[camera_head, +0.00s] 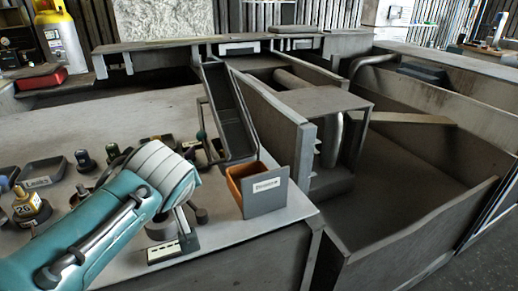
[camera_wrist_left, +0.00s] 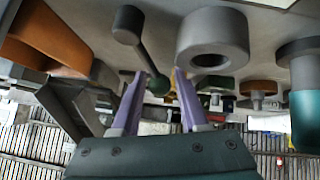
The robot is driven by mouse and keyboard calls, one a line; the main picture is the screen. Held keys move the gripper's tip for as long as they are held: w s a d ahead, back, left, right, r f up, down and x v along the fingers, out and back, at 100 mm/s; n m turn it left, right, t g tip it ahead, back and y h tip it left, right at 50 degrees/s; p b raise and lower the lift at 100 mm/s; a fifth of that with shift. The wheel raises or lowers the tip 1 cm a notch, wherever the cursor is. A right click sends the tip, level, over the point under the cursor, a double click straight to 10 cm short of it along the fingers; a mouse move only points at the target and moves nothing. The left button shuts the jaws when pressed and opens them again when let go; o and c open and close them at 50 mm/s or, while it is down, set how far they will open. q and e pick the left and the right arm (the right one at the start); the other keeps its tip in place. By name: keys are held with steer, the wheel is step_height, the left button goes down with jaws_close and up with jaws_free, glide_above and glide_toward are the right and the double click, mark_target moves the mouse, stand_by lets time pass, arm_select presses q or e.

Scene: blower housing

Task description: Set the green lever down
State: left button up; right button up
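The green lever shows in the left wrist view as a dark green ball (camera_wrist_left: 158,85) on a thin rod with a grey cylindrical end (camera_wrist_left: 128,22). It appears to rest on the table. In the head view only its grey end (camera_head: 201,215) seems to show; the green ball is hidden behind my left arm. My left gripper (camera_wrist_left: 160,74) has its two purple fingers spread, with the ball in the gap between them. The right finger stands clear of the ball; I cannot tell whether the left one touches. My right gripper is not in view.
A grey ring (camera_wrist_left: 212,42) lies close to the lever. An orange bin (camera_head: 238,172) with a labelled front plate (camera_head: 265,192) stands at the table's right edge. A dark tilted tray (camera_head: 230,110) stands behind it. Several knobs and small parts crowd the table's left side.

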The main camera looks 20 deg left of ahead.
arm_select(q)
steer(key=p+v, duration=0.8)
steer(key=v, duration=0.2)
steer(key=shift+p, duration=0.35)
steer(key=shift+d, duration=0.1)
steer(key=shift+c, duration=0.3)
